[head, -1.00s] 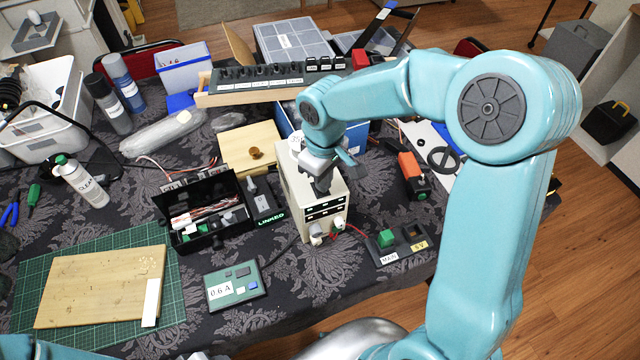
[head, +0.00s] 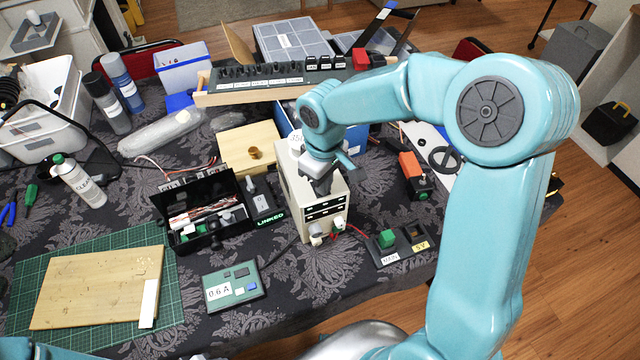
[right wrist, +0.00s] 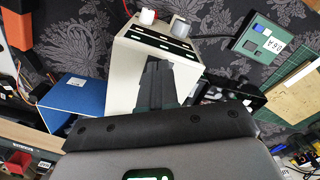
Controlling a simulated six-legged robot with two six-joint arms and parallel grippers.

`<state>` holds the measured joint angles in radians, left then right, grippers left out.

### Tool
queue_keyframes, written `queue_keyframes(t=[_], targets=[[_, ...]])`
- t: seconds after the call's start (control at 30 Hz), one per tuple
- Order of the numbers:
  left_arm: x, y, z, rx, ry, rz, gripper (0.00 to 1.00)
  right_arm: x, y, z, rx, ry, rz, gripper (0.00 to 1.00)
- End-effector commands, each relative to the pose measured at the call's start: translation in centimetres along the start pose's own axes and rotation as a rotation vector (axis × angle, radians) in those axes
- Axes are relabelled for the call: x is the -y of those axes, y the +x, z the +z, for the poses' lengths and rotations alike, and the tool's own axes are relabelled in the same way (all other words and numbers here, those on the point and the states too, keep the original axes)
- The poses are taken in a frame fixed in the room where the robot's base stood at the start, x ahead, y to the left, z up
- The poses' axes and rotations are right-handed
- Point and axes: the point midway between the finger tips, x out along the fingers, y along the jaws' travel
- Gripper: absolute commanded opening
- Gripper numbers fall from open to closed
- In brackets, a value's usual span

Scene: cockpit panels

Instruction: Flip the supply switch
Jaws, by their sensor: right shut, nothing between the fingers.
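The supply looks to be the cream box (head: 290,195) with a dark striped front panel and two knobs (head: 325,232) at its front foot. It also shows in the right wrist view (right wrist: 125,70). My right gripper (head: 321,188) is shut and empty, pointing down over the box's top. In the right wrist view its dark fingers (right wrist: 156,85) lie together over the box's top, behind the panel. I cannot tell if they touch it. I cannot make out a switch on the box; the gripper hides part of the top. My left gripper is out of the head view.
A black base labelled MAIN and 5 V (head: 402,255) holds a green block, right of the box. A green 0.6 A board (head: 234,287) lies in front. An open black case (head: 200,240) stands left, and a blue bin (right wrist: 75,103) is close beside the box.

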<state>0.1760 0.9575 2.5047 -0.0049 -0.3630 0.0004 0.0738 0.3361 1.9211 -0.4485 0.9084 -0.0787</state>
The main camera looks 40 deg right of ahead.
Motion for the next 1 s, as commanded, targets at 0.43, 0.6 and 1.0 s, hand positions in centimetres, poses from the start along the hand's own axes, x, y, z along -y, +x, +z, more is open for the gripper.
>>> queue_keyframes(t=[0.43, 0.6, 1.0], targets=[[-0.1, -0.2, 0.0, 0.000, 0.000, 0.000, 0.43, 0.0, -0.2, 0.0, 0.000, 0.000, 0.000, 0.00], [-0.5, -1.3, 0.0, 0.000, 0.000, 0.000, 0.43, 0.0, -1.8, 0.0, 0.000, 0.000, 0.000, 0.00], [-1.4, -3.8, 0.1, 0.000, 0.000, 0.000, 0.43, 0.0, -5.3, 0.0, 0.000, 0.000, 0.000, 0.00]])
